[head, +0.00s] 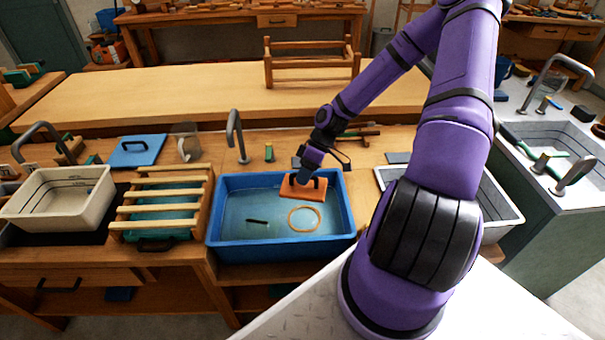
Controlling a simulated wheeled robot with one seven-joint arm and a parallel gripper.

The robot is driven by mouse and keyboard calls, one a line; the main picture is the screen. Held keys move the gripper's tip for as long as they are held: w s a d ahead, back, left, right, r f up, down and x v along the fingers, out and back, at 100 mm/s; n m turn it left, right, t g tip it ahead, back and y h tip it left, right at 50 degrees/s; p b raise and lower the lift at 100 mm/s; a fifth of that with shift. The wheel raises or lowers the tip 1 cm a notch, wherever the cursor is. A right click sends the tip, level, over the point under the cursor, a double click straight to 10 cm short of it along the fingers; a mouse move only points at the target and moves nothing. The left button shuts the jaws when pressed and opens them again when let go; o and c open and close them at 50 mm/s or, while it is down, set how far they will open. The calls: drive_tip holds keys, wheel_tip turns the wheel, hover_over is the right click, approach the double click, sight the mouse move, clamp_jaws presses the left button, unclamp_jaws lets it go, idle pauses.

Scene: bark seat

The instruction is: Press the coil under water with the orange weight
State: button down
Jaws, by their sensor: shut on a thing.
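A blue tub (213,212) of water stands on the bench in the middle. A pale tan ring-shaped coil (304,219) is in the tub, right of its middle; I cannot tell if it floats or lies under the surface. The orange weight (302,190), a flat block with a dark handle, is at the tub's back right, just behind the coil and apart from it in the picture. My gripper (314,180) is shut on the weight at its handle. Its fingertips are small and partly hidden. I cannot tell whether the weight touches the water.
A short dark strip (257,221) lies in the tub left of the coil. A slatted wooden rack (165,196) and a cream basin (62,200) stand to the left. A grey tap (235,130) rises behind the tub. A pale tray (500,206) is close on the right, partly behind my arm.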

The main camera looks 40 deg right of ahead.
sight(304, 188)
drive_tip(key=shift+f, duration=2.45)
drive_tip(key=shift+f, duration=7)
drive_tip(key=shift+d, duration=0.1)
drive_tip(key=c, duration=0.5)
unclamp_jaws()
drive_tip(key=shift+c, duration=0.2)
drive_tip(key=shift+r, duration=0.1)
drive_tip(key=shift+r, duration=8.45)
